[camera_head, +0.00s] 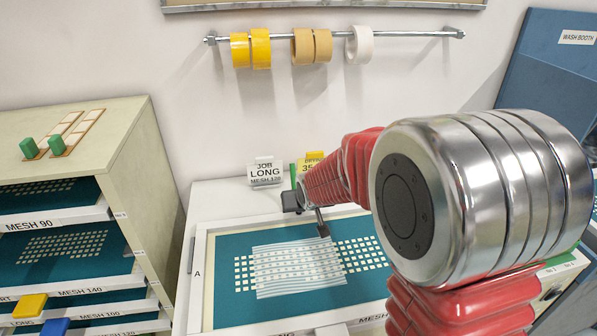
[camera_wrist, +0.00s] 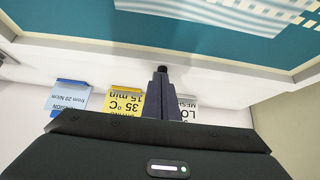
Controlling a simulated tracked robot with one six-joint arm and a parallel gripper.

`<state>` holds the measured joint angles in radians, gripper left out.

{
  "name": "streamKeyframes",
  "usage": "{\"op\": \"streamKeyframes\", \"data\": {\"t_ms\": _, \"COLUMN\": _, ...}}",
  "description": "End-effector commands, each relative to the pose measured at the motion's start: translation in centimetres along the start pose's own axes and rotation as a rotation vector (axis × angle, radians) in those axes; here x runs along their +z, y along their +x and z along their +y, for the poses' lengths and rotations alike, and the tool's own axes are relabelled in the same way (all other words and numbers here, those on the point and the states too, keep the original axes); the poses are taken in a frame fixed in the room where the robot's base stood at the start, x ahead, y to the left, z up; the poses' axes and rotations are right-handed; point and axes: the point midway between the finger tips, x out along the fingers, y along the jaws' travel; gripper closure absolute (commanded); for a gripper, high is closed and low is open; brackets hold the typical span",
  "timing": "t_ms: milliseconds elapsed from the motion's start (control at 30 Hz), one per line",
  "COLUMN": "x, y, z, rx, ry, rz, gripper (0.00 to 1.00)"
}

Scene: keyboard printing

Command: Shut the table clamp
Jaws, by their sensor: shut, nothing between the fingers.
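A screen frame (camera_head: 203,265) with teal mesh lies on the printing table. A slim green upright piece (camera_head: 293,175) stands at the frame's back edge, just behind my gripper; it may be the clamp's handle, but its lower part is hidden. I cannot tell the clamp's state. My gripper (camera_head: 323,230) is shut and empty, pointing down over the back part of the mesh in the head view. In the wrist view its dark fingers (camera_wrist: 162,75) are together, with their tips at the frame's pale edge (camera_wrist: 240,68).
A job card (camera_head: 265,172) and a yellow card (camera_head: 312,159) stand behind the frame. A blue card (camera_wrist: 68,95) shows in the wrist view. A screen rack (camera_head: 140,150) stands at the left. Tape rolls (camera_head: 302,46) hang on the wall rail. My arm hides the table's right side.

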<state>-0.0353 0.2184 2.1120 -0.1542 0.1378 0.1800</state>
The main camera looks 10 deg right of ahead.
Motion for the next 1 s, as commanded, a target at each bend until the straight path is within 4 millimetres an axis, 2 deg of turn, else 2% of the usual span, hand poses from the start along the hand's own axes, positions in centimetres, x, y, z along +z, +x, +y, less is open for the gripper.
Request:
{"op": "streamKeyframes", "data": {"t_ms": 33, "x": 1.5, "y": 0.6, "z": 0.0, "rx": 0.002, "ry": -0.001, "rz": -0.033, "gripper": 1.0}}
{"op": "streamKeyframes", "data": {"t_ms": 233, "x": 1.2, "y": 0.3, "z": 0.0, "rx": 0.002, "ry": 0.0, "rz": -0.03, "gripper": 1.0}}
{"op": "streamKeyframes", "data": {"t_ms": 367, "x": 0.3, "y": -0.7, "z": 0.0, "rx": 0.001, "ry": 0.0, "rz": -0.023, "gripper": 1.0}}
{"op": "streamKeyframes", "data": {"t_ms": 567, "x": -2.1, "y": -3.2, "z": 0.0, "rx": 0.0, "ry": 0.0, "rz": -0.003, "gripper": 1.0}}
{"op": "streamKeyframes", "data": {"t_ms": 1000, "x": 0.9, "y": -7.4, "z": 0.0, "rx": 0.0, "ry": 0.0, "rz": 0.001, "gripper": 1.0}}
